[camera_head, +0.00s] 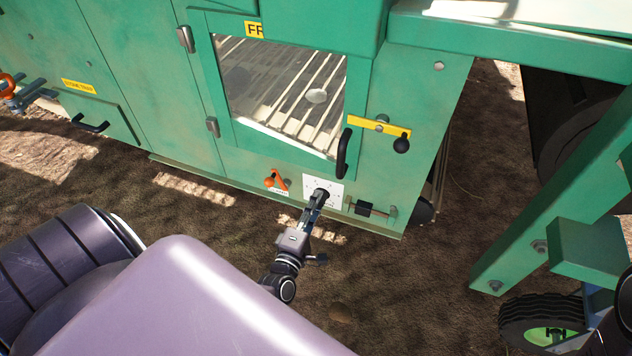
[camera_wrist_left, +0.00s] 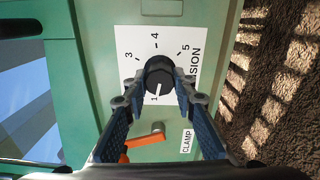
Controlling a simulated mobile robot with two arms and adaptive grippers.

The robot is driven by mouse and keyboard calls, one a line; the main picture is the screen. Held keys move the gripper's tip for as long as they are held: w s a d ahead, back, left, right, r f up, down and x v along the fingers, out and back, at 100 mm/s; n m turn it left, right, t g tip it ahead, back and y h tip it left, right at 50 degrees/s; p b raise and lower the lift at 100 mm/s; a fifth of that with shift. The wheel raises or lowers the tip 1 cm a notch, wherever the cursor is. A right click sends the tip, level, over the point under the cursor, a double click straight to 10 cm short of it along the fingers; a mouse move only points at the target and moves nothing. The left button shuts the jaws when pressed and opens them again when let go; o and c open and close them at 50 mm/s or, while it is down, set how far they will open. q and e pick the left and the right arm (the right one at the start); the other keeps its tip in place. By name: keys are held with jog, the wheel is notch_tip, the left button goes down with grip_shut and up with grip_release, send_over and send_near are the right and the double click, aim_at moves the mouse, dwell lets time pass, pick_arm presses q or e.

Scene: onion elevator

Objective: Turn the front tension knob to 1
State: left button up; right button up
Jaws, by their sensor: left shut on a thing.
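The front tension knob (camera_wrist_left: 159,72) is round and black on a white dial plate (camera_wrist_left: 128,40) with 3, 4 and 5 readable. Its white pointer line is directed toward the partly hidden 1. The 2 is hidden behind a finger. In the head view the dial plate (camera_head: 333,188) is low on the green machine, below the window. My left gripper (camera_head: 318,199) reaches it from below. In the left wrist view my left gripper (camera_wrist_left: 159,88) is shut on the knob, one finger on each side. My right gripper is not in view.
An orange clamp lever (camera_head: 276,180) sits just left of the dial, beside the CLAMP label (camera_wrist_left: 187,141). A latch (camera_head: 371,209) is to its right. A black door handle (camera_head: 343,153) is above. Brown soil lies in front of the machine.

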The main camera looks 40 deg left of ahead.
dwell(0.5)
pick_arm(q)
jog(key=o, duration=1.2)
jog(key=shift+c, duration=0.2)
